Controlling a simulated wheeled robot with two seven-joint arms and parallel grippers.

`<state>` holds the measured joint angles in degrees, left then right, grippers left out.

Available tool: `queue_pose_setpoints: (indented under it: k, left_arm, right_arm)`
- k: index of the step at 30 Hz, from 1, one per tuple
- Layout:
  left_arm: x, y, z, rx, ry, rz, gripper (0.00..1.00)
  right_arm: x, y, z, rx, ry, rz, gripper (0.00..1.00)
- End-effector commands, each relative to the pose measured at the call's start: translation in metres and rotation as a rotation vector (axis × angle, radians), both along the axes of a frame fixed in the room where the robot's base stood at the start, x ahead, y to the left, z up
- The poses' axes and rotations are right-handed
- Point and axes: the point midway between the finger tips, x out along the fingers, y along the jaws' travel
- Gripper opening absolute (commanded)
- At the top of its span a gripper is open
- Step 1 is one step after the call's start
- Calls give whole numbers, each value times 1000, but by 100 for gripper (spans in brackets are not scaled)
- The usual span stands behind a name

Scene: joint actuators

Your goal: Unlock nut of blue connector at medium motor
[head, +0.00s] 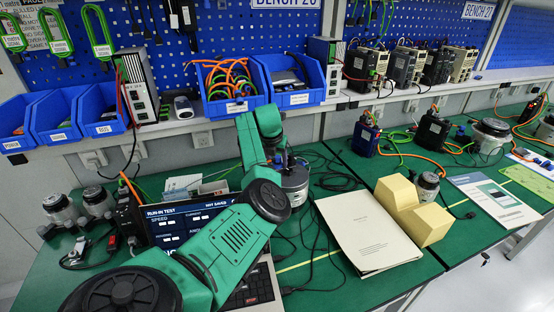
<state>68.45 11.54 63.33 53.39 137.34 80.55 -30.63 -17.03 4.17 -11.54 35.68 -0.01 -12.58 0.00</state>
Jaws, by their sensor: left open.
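A round silver-grey motor (293,183) with a dark top stands on the green bench, just behind my left arm's dark wrist joint. My green left arm reaches in from the bottom left and bends up and over. My left gripper (279,157) is small and dark at its end, pointing down at the top of this motor. It is open; I cannot tell whether it touches anything. The blue connector and its nut are too small and too covered by the gripper to make out. My right gripper is not in view.
A laptop (180,222) lies partly under my left arm. A paper booklet (367,231) and yellow foam blocks (413,211) lie to the right. Another motor (427,186) stands behind the blocks. Black cables run around the middle motor. Blue bins (230,100) sit on the shelf behind.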

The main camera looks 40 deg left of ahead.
Motion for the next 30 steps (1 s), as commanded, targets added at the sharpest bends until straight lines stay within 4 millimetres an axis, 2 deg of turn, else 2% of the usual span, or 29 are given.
queue_pose_setpoints:
  k: [1,2,3,6,19,30]
  left_arm:
    - [0,0,0,0,0,0,57]
    - [0,0,0,0,0,0,49]
    - [0,0,0,0,0,0,34]
    - [0,0,0,1,1,-1,0]
    - [1,-1,-1,0,-1,70,0]
    - [2,-3,-2,-1,-2,339,0]
  right_arm:
    - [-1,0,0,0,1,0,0]
    - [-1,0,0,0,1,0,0]
    - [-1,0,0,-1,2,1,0]
    - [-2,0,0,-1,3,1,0]
    - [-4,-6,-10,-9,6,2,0]
    - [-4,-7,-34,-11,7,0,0]
